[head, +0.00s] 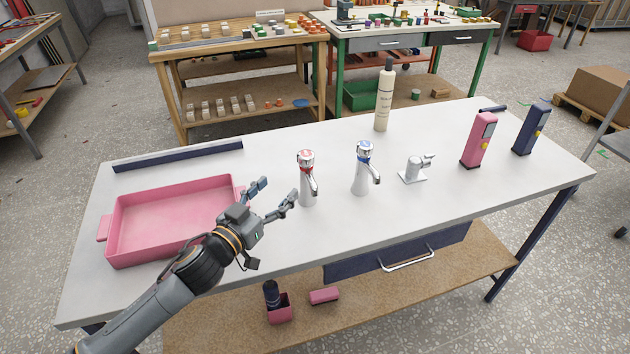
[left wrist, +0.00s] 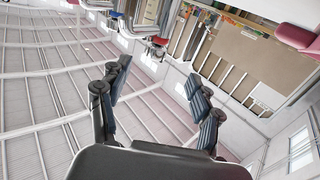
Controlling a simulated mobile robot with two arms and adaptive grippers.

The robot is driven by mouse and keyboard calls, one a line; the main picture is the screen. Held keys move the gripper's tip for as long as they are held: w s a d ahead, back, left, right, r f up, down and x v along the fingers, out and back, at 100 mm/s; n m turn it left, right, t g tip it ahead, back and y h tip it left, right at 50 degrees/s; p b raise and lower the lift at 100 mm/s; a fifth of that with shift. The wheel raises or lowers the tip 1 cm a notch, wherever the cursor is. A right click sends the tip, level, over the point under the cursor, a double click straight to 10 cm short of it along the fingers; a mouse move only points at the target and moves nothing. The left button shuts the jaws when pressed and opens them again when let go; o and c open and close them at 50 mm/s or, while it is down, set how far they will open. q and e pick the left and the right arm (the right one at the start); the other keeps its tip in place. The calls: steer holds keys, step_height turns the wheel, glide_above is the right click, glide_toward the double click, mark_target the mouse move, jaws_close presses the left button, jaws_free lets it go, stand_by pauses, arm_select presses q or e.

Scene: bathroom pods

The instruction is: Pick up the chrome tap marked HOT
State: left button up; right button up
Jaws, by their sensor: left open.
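A chrome tap with a red band (head: 307,181) stands upright on the white worktop; its lettering is too small to read surely. A similar chrome tap with a blue band (head: 362,170) stands to its right. My left gripper (head: 277,192) is open and empty, just left of the red-banded tap, with its fingers pointing towards it. The nearer finger is close to the tap, and I cannot tell whether they touch. The left wrist view shows the spread fingers (left wrist: 160,100) with nothing between them. My right gripper is not in view.
A pink tray (head: 112,240) lies under and left of my left arm. A small white-and-chrome fitting (head: 413,170), a cream bottle (head: 383,100), a pink dispenser (head: 478,140) and a navy dispenser (head: 531,128) stand farther right. The worktop's front strip is clear.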

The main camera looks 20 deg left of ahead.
mark_target(301, 164)
arm_select(q)
steer(key=x, duration=0.4)
steer(key=p+x, duration=0.1)
steer(key=x, duration=0.1)
steer(key=shift+r, duration=0.25)
steer(key=shift+w+d+f, duration=0.1)
steer(key=shift+w, duration=0.4)
steer(key=shift+w+d+r, duration=0.15)
steer(key=shift+w+r, duration=0.05)
steer(key=p+x, duration=0.1)
steer(key=x, duration=0.2)
steer(key=shift+w+d, duration=0.2)
steer(key=shift+w, duration=0.05)
steer(key=shift+w+d, duration=0.15)
steer(key=shift+w, duration=0.35)
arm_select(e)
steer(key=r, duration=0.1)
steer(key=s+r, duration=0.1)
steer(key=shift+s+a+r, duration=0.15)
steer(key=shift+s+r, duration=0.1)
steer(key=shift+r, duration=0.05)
arm_select(q)
steer(key=shift+s, duration=0.1)
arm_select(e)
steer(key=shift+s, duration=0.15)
